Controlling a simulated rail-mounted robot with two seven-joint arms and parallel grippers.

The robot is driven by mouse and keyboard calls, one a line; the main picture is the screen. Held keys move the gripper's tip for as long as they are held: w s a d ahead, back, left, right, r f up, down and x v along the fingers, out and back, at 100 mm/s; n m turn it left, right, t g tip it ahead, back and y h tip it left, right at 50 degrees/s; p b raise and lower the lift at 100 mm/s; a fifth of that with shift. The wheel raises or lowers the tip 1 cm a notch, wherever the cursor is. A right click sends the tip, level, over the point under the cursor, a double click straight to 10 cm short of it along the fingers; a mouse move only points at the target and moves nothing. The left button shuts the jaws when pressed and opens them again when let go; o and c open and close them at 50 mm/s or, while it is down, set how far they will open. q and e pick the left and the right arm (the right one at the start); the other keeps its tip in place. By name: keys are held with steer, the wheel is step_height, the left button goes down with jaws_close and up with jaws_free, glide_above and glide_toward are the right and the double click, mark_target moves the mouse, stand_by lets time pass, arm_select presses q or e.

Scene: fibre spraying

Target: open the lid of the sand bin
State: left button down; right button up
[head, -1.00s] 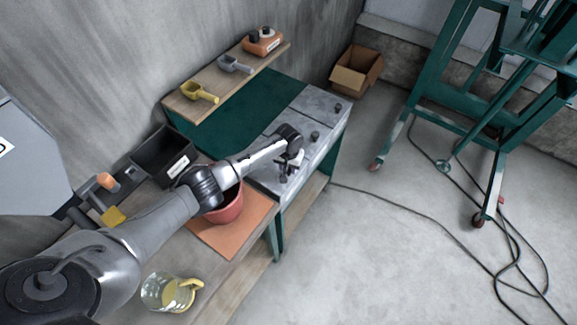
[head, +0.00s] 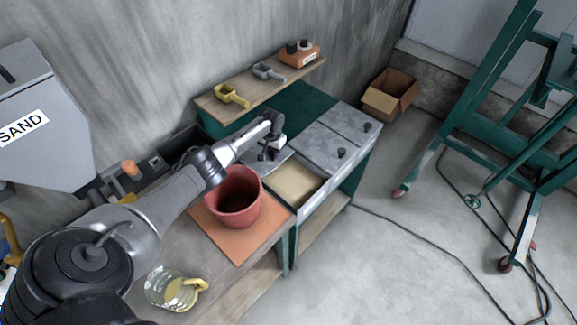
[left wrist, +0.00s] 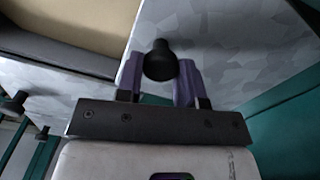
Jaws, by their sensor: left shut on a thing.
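The sand bin (head: 312,202) is the near compartment of the grey bench unit, and pale sand (head: 293,182) shows inside it. Its mottled grey lid (head: 278,160) lies back toward the wall, off the opening; the lid also shows in the left wrist view (left wrist: 235,38). My left gripper (head: 268,152) is over the lid. In the left wrist view, its purple fingers (left wrist: 159,80) are shut on the lid's black knob (left wrist: 160,60). The arm and gripper hide part of the lid in the head view. My right gripper is not in view.
Two closed lids with black knobs (head: 342,153) lie beyond the opening. A red bucket (head: 235,203) stands on an orange mat (head: 238,245) close to the bin and arm. A shelf (head: 262,92) with scoops runs above the back. A glass jug (head: 165,287) stands nearer.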

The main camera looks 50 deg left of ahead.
arm_select(q)
steer(key=a, duration=0.1)
steer(key=a+b, duration=0.1)
steer(key=shift+s+a+f, duration=0.2)
steer(key=shift+s+a, duration=0.05)
steer(key=shift+a, duration=0.05)
steer(key=shift+s+a+r+b, duration=0.15)
steer(key=shift+a+b, duration=0.2)
steer(key=shift+a, duration=0.35)
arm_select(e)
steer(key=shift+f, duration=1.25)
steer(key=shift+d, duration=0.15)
arm_select(q)
steer(key=c, duration=0.8)
jaws_free()
steer(key=shift+o, duration=0.2)
steer(key=shift+d, duration=0.1)
steer(key=shift+r, duration=0.3)
step_height(320, 180, up, 13)
steer(key=p, duration=0.2)
steer(key=shift+r+p, duration=0.15)
steer(key=shift+p, duration=0.25)
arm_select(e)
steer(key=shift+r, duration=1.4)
